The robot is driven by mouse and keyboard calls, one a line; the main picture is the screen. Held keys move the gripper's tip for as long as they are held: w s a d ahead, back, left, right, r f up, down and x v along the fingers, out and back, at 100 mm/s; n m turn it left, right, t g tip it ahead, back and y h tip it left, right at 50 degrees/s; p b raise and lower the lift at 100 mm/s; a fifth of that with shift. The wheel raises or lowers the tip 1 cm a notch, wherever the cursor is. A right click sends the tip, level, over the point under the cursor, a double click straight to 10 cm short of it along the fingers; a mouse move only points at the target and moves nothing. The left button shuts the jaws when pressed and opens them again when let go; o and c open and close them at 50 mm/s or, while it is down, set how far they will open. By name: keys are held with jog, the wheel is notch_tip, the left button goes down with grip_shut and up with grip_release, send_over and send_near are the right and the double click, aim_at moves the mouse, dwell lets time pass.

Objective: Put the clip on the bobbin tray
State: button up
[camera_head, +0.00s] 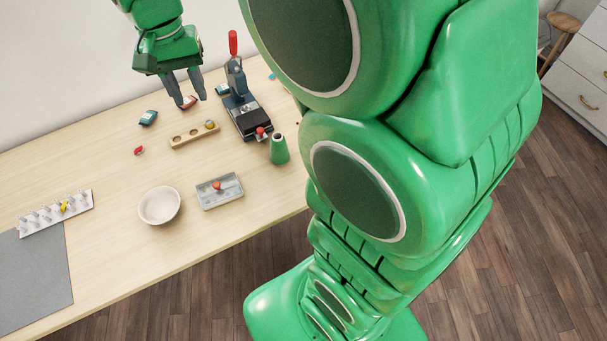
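My gripper (191,101) points down over the back of the table, its two fingers apart. A small red clip-like piece (189,102) shows between the fingertips, partly covered by the left finger. I cannot tell whether the fingers touch it. A teal clip-like piece (148,117) lies to the left of the gripper, and a small red piece (139,150) lies farther forward. A shallow grey tray (232,198) at the front of the table holds a small orange-red piece. It looks like the bobbin tray, though the view is too small to be sure.
A wooden strip with round hollows (182,140) lies between the gripper and the tray. A white bowl (159,205), pegged white rack (37,222) and grey mat (30,280) are in front and left.

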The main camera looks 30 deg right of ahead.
jog(key=s+d+f+n, duration=0.1)
jog(key=s+d, duration=0.2)
jog(key=s, duration=0.5)
jog(key=s+d+f+n, duration=0.1)
jog(key=s+d, duration=0.3)
jog(key=s, duration=0.4)
jog(key=s+d+f+n, duration=0.1)
jog(key=s+d, duration=0.2)
jog(key=s, duration=0.5)
jog(key=shift+s+d+f+g, duration=0.25)
jog(key=shift+s+f+g, duration=0.15)
jog(key=shift+o, duration=0.4)
